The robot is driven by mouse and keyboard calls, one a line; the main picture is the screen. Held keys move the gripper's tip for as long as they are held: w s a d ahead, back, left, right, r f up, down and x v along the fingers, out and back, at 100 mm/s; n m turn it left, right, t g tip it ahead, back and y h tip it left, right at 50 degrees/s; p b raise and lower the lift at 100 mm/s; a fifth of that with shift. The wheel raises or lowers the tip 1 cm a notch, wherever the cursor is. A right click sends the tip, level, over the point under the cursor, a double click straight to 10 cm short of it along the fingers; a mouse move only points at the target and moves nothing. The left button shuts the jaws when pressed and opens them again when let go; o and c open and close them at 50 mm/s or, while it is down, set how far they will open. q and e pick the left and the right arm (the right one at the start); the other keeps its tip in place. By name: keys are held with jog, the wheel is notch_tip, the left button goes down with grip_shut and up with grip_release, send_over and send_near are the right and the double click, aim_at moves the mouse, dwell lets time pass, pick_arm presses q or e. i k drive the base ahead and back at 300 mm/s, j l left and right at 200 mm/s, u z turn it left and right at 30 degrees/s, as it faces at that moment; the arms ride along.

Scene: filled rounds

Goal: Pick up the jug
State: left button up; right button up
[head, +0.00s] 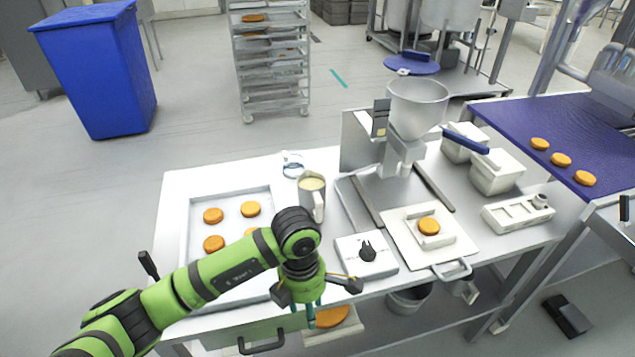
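The jug (312,193) is a pale metal-looking vessel with a handle on its right side and yellow contents showing at its open top. It stands upright on the white table (178,185), left of the hopper machine. My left gripper (312,300) hangs at the table's front edge, nearer to me than the jug and apart from it. Its fingers look spread, with nothing seen between them. My green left arm covers part of a tray. My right gripper is not in view.
A tray (188,212) with several orange rounds lies left of the jug. A clear glass-like item (293,165) stands just behind it. The hopper machine (418,105) is to the right. A white box with a black part (367,255) sits in front.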

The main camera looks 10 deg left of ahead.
aim_at(311, 184)
jog(key=i, duration=1.1)
